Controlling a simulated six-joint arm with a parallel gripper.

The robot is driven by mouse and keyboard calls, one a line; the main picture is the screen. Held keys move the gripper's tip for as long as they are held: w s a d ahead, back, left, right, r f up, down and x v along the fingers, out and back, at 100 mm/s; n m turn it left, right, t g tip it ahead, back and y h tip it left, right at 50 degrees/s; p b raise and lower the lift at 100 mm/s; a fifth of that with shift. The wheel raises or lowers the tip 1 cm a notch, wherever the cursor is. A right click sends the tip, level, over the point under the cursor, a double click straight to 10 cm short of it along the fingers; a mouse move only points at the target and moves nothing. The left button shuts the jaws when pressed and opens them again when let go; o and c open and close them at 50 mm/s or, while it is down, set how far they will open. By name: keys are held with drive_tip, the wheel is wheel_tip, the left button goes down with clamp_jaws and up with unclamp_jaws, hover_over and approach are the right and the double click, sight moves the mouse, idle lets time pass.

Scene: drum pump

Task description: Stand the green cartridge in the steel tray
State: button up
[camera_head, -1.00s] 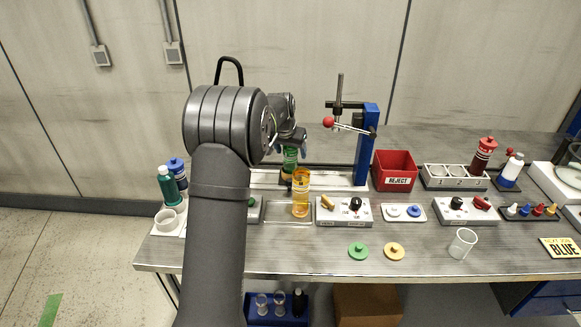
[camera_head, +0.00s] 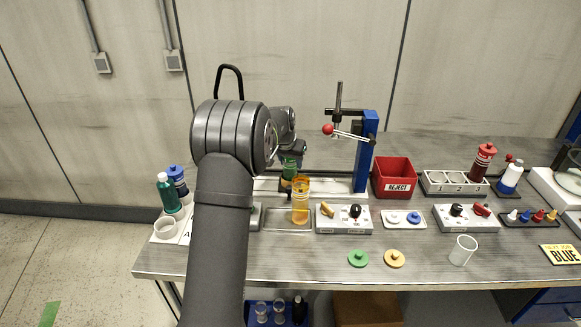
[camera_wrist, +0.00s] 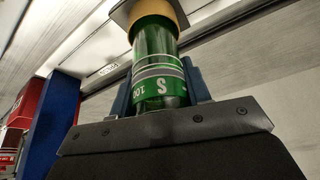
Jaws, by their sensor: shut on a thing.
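The green cartridge (camera_head: 289,168) stands upright behind the steel tray in the head view, partly hidden by the orange cartridge (camera_head: 301,187). In the wrist view the green cartridge (camera_wrist: 157,62) sits between my gripper's (camera_wrist: 160,92) blue fingers, which are shut on it. A tan ring (camera_wrist: 158,12) and a grey plate meet its far end there; I cannot tell whether it rests on them. The steel tray (camera_head: 270,226) lies at the front, with the orange cartridge standing at its right part. My arm hides the area left of the tray.
A blue press stand (camera_head: 366,152) with a red-knobbed lever (camera_head: 328,129) rises right of the green cartridge. A switch box (camera_head: 344,219) stands right of the tray. The red reject bin (camera_head: 394,179) is farther right.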

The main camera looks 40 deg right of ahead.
wheel_tip(320, 180, up, 8)
drive_tip(key=shift+f, duration=0.1)
drive_tip(key=r, duration=0.1)
drive_tip(key=s+a+r+m, duration=0.1)
drive_tip(key=shift+s+a+r, duration=0.15)
drive_tip(key=shift+a+r, duration=0.15)
drive_tip(key=shift+r, duration=0.05)
drive_tip(key=s+a+f+m+g, duration=0.1)
drive_tip(key=s+a+m+g, duration=0.1)
drive_tip(key=s+a+m, duration=0.3)
drive_tip(key=s+a+f+m+g, duration=0.2)
drive_tip(key=s+a+m+g, duration=0.1)
drive_tip(key=a+m, duration=0.4)
wheel_tip(320, 180, down, 10)
drive_tip(key=shift+w+r, duration=0.15)
drive_tip(key=o, duration=1)
